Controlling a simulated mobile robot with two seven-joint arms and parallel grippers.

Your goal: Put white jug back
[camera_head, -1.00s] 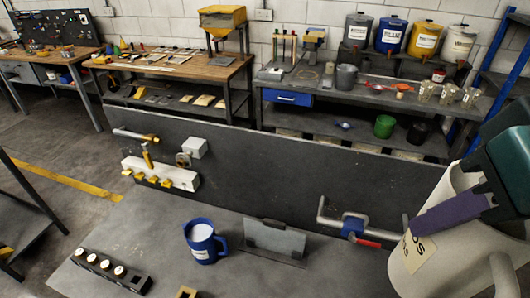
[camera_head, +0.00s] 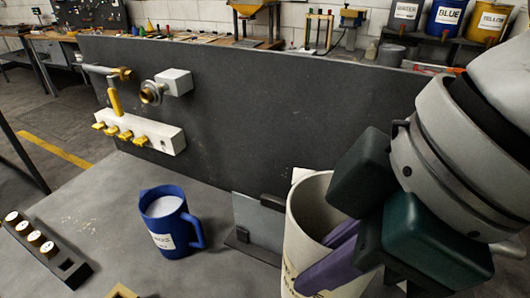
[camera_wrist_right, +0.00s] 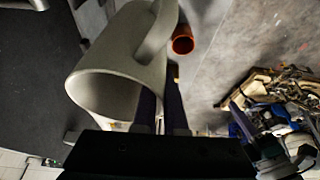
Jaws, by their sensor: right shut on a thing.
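The white jug (camera_head: 303,236) is at the lower right of the head view, with its open mouth up and its base out of frame. My right gripper (camera_head: 318,266) is shut on the white jug, with its purple fingers at the jug's wall. In the right wrist view, the jug (camera_wrist_right: 112,62) shows its open mouth and its handle, beside the gripper's fingers (camera_wrist_right: 160,108). I cannot tell whether the jug touches the table. My left gripper is not in view.
A blue mug (camera_head: 172,225) with white contents stands on the grey table, left of the jug. A small grey stand (camera_head: 258,222) is between them. A dark upright panel (camera_head: 250,110) closes off the back. A rack with round caps (camera_head: 45,248) lies at the left.

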